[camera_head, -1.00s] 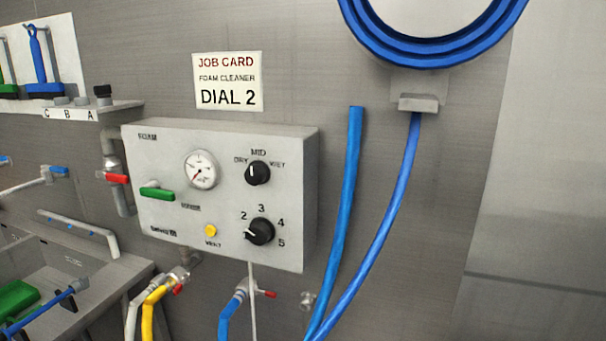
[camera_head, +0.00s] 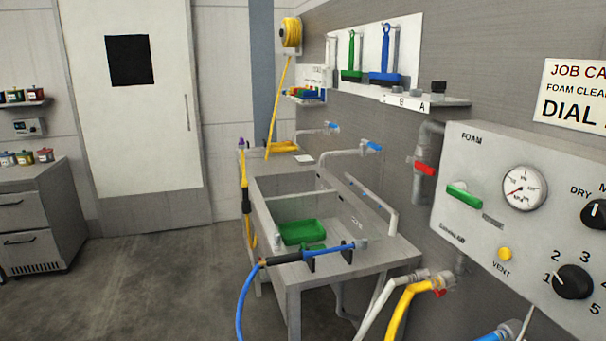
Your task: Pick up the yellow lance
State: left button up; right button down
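The yellow lance (camera_head: 245,185) stands upright at the far left corner of the sink bench, with a dark grip at its lower part and a purple tip at the top. A yellow hose hangs below it. A blue lance (camera_head: 334,250) with a black grip lies across brackets on the near rim of the sink, its blue hose dropping to the floor. Neither of my grippers shows in the view.
The steel sink bench (camera_head: 385,255) holds a green tray (camera_head: 302,232). The grey foam panel (camera_head: 480,235) and pipes stand close at the right. A yellow hose reel (camera_head: 291,33) hangs at the back. Open floor (camera_head: 165,290) lies left of the sink, before the white door (camera_head: 140,150).

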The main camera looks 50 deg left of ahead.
aim_at(245, 191)
jog(key=u, duration=2.1)
jog(key=i+z, duration=0.2)
jog(key=z, duration=0.25)
jog(key=i+j+z, duration=0.15)
jog(key=z, duration=0.3)
